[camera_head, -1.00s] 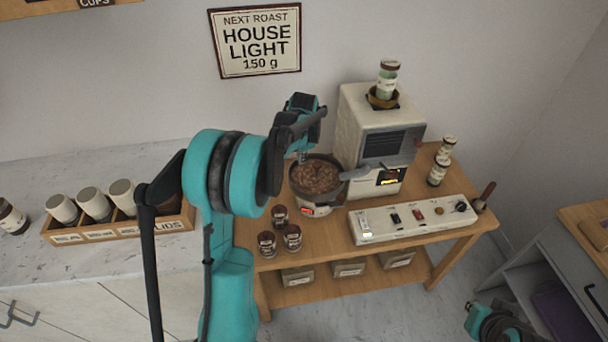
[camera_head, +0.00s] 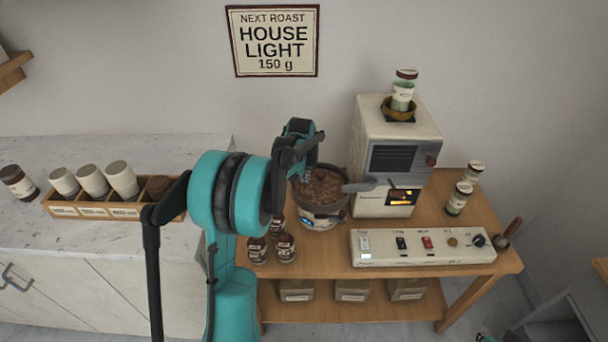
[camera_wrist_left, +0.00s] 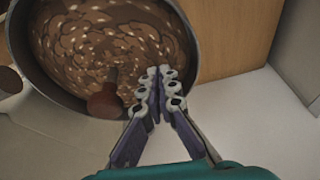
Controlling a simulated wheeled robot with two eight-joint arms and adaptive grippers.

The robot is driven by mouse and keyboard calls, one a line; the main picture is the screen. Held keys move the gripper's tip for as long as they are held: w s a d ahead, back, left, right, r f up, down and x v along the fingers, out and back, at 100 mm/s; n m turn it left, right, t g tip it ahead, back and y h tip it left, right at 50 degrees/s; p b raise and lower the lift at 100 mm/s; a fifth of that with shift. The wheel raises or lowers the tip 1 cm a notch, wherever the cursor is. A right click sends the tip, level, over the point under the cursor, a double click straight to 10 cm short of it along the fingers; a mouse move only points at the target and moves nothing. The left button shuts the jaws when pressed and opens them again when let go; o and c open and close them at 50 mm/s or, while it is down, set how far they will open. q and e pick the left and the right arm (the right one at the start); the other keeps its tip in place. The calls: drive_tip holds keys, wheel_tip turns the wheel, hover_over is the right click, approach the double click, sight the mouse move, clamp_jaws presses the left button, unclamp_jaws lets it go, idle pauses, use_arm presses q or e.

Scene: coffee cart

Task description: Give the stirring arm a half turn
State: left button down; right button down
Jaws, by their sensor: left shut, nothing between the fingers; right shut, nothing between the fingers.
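The round dark pan (camera_head: 343,173) of brown beans stands on its small pale base, left of the white roaster. In the left wrist view, the beans (camera_wrist_left: 75,45) look swirled. A reddish-brown knob (camera_wrist_left: 103,103) with a short stem, seemingly the stirring arm's handle, stands over the beans near the pan's near wall. My left gripper (camera_head: 304,168) is shut and empty at the pan's left part. In the wrist view its fingertips (camera_wrist_left: 160,82) are together over the pan, right of the knob, with a gap between.
The white roaster (camera_head: 405,135) stands close right of the pan, with a grey spout-like piece (camera_head: 360,186) reaching over the rim. Small jars (camera_head: 285,247) stand front left. A switch panel (camera_head: 420,248) lies front right. Canisters (camera_head: 458,198) stand beyond the roaster.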

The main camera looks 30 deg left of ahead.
use_arm(q)
drive_tip(key=shift+b+x, duration=0.3)
drive_tip(key=shift+x, duration=0.9)
drive_tip(key=shift+s+d+r+p, duration=0.2)
drive_tip(key=shift+s+d+p, duration=0.1)
drive_tip(key=shift+s+p, duration=0.3)
drive_tip(key=shift+s, duration=0.25)
drive_tip(key=shift+f, duration=0.1)
drive_tip(key=shift+w, duration=0.1)
